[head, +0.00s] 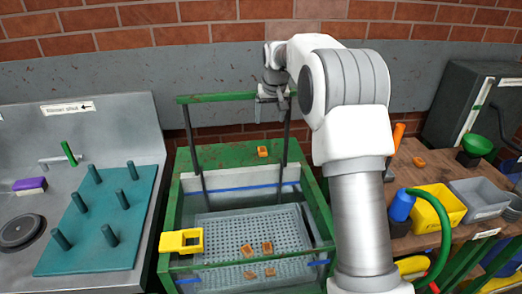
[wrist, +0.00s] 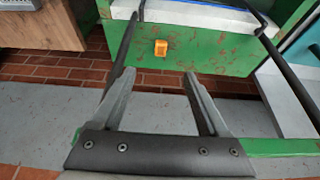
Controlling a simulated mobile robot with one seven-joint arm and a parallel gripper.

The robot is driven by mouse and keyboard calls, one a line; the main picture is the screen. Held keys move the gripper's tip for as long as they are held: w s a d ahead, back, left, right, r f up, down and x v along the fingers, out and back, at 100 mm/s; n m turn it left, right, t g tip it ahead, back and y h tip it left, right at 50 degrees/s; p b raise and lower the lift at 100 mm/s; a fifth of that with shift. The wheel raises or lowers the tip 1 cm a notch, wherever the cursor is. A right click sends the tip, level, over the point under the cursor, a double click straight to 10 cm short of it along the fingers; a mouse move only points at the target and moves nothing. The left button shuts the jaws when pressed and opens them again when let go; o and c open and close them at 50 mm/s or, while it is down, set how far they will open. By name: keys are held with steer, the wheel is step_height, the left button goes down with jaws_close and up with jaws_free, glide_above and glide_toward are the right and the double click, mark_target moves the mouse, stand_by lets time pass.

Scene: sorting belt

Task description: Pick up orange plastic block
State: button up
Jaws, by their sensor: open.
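A small orange plastic block (head: 263,151) lies on the green ledge at the back of the sorting machine. The wrist view shows the same block (wrist: 161,48) on the worn green surface, past and between my fingertips. My gripper (wrist: 159,75) is open with nothing between its fingers. In the head view my gripper (head: 279,98) is up by the green crossbar, above and behind the block, apart from it. Several more orange blocks (head: 267,248) lie in the perforated grey tray (head: 217,221) lower in the machine.
The green crossbar (head: 212,98) on dark posts stands close to my gripper. The brick wall (head: 150,38) is behind. A teal peg board (head: 85,255) is at left. A yellow bin (head: 440,205) and grey bin (head: 480,196) stand at right.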

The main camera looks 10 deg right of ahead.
glide_toward(263, 150)
steer(key=f, duration=0.3)
steer(key=shift+w+d, duration=0.15)
steer(key=shift+w, duration=0.05)
steer(key=shift+w+a+p+x, duration=0.15)
steer(key=shift+p+x, duration=0.1)
steer(key=shift+x, duration=0.65)
steer(key=shift+w+a+p+x, duration=0.1)
steer(key=shift+w+p+x, duration=0.15)
steer(key=shift+x, duration=1.5)
jaws_close()
